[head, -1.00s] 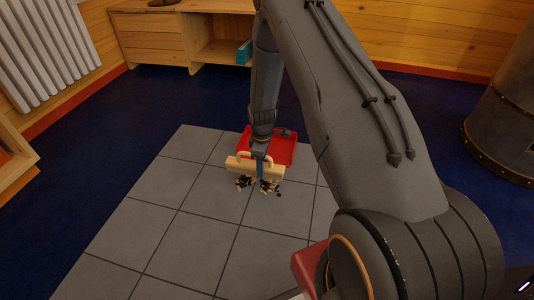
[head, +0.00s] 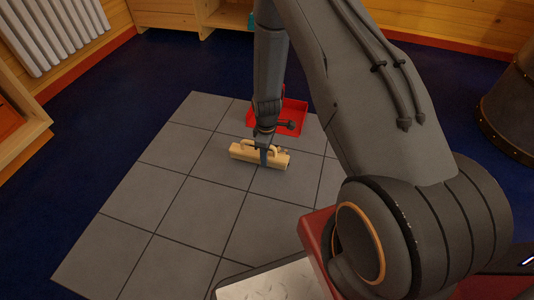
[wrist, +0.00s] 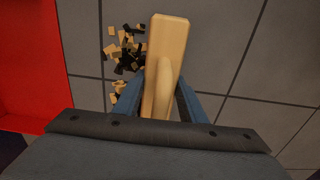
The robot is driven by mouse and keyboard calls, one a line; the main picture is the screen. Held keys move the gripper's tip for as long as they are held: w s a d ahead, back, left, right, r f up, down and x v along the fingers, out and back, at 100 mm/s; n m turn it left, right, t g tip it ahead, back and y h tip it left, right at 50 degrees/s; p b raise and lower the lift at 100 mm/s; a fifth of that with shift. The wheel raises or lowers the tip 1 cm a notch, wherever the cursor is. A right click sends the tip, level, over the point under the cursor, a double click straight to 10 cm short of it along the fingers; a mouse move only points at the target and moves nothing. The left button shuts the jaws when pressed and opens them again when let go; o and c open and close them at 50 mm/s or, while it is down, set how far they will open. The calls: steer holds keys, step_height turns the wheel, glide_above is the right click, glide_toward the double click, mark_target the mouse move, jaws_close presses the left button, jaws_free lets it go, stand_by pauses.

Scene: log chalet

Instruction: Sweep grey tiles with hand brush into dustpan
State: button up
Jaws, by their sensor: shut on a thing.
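My gripper (head: 264,157) is shut on the handle of the pale wooden hand brush (head: 243,153), low over the grey tiles (head: 190,210). In the wrist view the brush (wrist: 168,40) runs lengthwise between the blue fingers of my gripper (wrist: 160,103). A loose scatter of black and tan bits (wrist: 124,50) lies on the tiles left of the brush there, between it and the red dustpan (wrist: 30,60). In the head view the dustpan (head: 292,118) stands just beyond the brush, partly behind my arm. The brush hides most bits there. I cannot tell whether its bristles touch the floor.
Dark blue carpet (head: 120,110) surrounds the tiled patch. A wooden cabinet (head: 170,12) stands at the back and a white radiator (head: 55,35) at the left. A dark metal drum (head: 510,100) is at the right. The near left tiles are clear.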

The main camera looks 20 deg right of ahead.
steer(key=shift+f, duration=0.2)
steer(key=shift+f, duration=0.35)
steer(key=shift+f+b, duration=0.15)
steer(key=shift+b, duration=0.15)
steer(key=w+d, duration=0.1)
steer(key=w+d+b, duration=0.1)
steer(key=w, duration=0.1)
steer(key=w+d+b, duration=0.1)
steer(key=w, duration=0.1)
steer(key=shift+w+d+f, duration=0.1)
steer(key=shift+d+f, duration=0.05)
steer(key=shift+d, duration=0.25)
steer(key=shift+w+d+b, duration=0.55)
steer(key=shift+w+d, duration=0.35)
steer(key=shift+w, duration=0.3)
steer(key=shift+w+d+b, duration=0.6)
steer(key=shift+w+d, duration=0.3)
steer(key=shift+w, duration=0.25)
steer(key=shift+w+d+b, duration=0.55)
steer(key=shift+w+d, duration=0.35)
steer(key=shift+w, duration=0.3)
step_height(320, 180, up, 6)
steer(key=s+a+p, duration=0.2)
steer(key=p, duration=0.4)
steer(key=shift+s+r, duration=0.2)
